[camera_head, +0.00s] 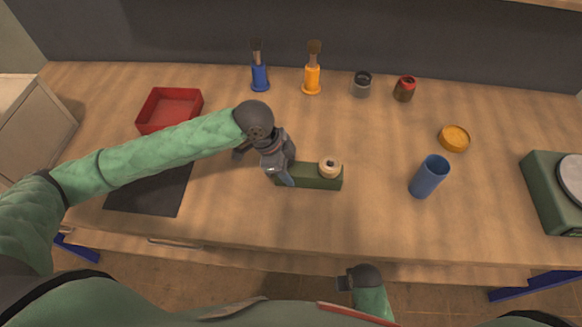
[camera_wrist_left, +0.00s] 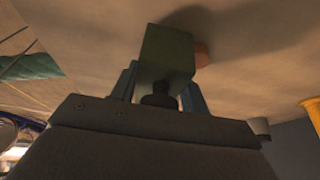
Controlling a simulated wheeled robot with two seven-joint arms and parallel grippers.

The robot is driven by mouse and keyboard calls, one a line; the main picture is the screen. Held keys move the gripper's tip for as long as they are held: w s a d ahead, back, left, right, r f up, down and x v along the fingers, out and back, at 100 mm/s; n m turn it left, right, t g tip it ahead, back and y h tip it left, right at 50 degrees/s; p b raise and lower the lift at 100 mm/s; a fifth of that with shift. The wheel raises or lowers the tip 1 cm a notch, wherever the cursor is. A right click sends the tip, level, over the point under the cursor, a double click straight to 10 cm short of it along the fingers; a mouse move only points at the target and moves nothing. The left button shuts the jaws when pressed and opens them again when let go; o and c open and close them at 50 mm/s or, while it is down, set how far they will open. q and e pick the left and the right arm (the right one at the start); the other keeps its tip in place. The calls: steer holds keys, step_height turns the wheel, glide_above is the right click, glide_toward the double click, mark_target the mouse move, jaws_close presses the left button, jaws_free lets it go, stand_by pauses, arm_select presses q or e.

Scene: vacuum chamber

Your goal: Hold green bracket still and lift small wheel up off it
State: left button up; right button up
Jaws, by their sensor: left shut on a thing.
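The green bracket (camera_head: 312,183) lies on the wooden table near the middle, a long low bar. The small wheel (camera_head: 330,167), cream with a dark centre, sits on top of its right end. My left gripper (camera_head: 284,178) is shut on the bracket's left end. In the left wrist view, the green bracket (camera_wrist_left: 167,52) shows end-on between the blue-grey fingers of my left gripper (camera_wrist_left: 160,90); the wheel cannot be made out surely there. My right gripper (camera_head: 350,280) is low in front of the table edge, away from the bracket; its jaws are unclear.
A red tray (camera_head: 169,107) and dark mat (camera_head: 148,190) lie left. Blue (camera_head: 260,76) and orange (camera_head: 312,78) tools and two small jars stand behind. Table in front is clear.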

arm_select(q)
steer(key=shift+a+f, duration=0.1)
steer(key=shift+f, duration=0.05)
stand_by(0.5)
steer(key=shift+f, duration=0.3)
steer(key=o, duration=1.3)
steer(key=shift+o, duration=0.2)
steer(key=c, duration=1)
steer(key=shift+o, duration=0.2)
